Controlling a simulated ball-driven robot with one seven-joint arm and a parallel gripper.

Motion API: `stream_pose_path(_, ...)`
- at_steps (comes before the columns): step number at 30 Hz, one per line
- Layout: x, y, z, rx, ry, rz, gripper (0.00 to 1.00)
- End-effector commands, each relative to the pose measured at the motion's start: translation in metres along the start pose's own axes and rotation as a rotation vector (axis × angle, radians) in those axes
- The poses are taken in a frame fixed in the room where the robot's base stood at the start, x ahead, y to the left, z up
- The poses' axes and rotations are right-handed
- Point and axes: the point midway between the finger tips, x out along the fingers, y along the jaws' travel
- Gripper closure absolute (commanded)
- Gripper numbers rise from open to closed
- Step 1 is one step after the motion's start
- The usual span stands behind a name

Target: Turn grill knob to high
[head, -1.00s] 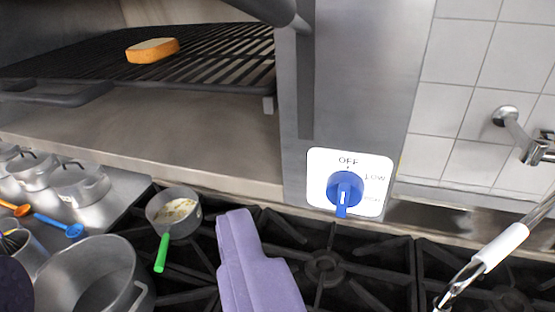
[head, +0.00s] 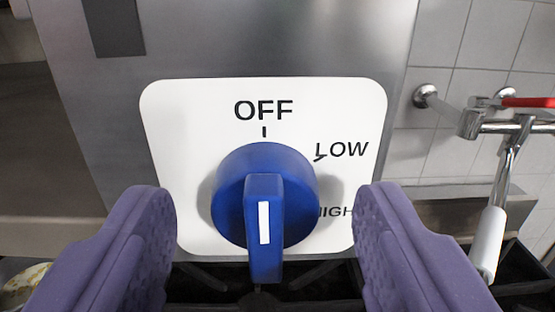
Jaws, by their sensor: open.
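The blue grill knob (head: 264,195) sits on a white label plate (head: 190,110) on the steel panel. The plate reads OFF at the top, LOW at the upper right and HIGH at the right, partly hidden behind the knob and a finger. The knob's raised grip bar carries a white mark and extends toward the lower side in this view. My gripper (head: 268,215) is open, with one purple finger on each side of the knob. Clear gaps show between both fingers and the knob.
A steel panel (head: 300,40) surrounds the plate. A wall faucet with a red handle (head: 530,102) and a white-gripped spout (head: 488,240) is at the right, before white tiles. Dark stove grates show below, and part of the pan's pale contents (head: 22,285) is at the lower left.

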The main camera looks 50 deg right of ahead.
Motion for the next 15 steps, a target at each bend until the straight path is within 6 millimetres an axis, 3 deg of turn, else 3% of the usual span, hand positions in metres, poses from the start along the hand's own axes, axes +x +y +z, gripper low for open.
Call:
stream_pose_path(11, 0.0104, -0.0006, -0.0003, 0.000, 0.000, -0.003, 0.35)
stream_pose_path(15, 0.0103, -0.0007, -0.0004, 0.001, 0.000, -0.003, 0.67)
